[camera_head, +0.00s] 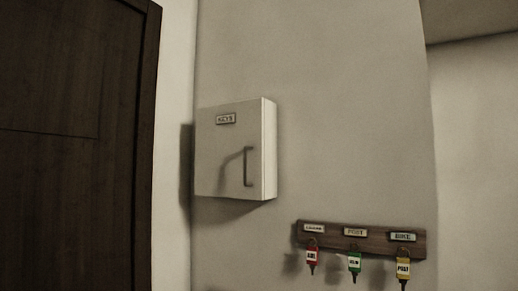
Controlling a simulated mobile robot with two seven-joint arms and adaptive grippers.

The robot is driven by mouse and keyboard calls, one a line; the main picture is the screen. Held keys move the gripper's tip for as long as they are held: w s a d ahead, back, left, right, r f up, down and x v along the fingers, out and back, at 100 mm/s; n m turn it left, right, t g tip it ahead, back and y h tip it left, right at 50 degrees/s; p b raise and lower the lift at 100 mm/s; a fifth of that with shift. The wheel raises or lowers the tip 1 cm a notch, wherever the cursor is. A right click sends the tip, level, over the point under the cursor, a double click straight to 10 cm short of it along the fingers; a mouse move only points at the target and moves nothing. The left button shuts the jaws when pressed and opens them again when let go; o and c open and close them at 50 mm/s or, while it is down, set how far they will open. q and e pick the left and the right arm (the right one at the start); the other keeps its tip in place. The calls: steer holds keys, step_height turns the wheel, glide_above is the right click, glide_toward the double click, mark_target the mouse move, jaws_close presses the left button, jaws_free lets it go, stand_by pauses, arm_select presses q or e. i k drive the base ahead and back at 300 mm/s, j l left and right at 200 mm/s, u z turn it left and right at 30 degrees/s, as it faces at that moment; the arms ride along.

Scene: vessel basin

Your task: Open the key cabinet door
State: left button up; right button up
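The key cabinet (269,150) is a pale box fixed to the wall, left of the middle of the head view. Its door (218,160) is shut and bears a small "KEYS" plate (226,118). A dark upright bar handle (248,167) sits near the door's right edge and casts a shadow on the door. Neither of my grippers shows in this view, and nothing touches the cabinet or its handle.
A dark wooden door (70,160) stands at left. The wall around the cabinet is bare.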

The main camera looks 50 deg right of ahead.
mark_target(229, 149)
steer(key=z, duration=1.3)
steer(key=i+j, duration=0.1)
steer(key=j, duration=0.2)
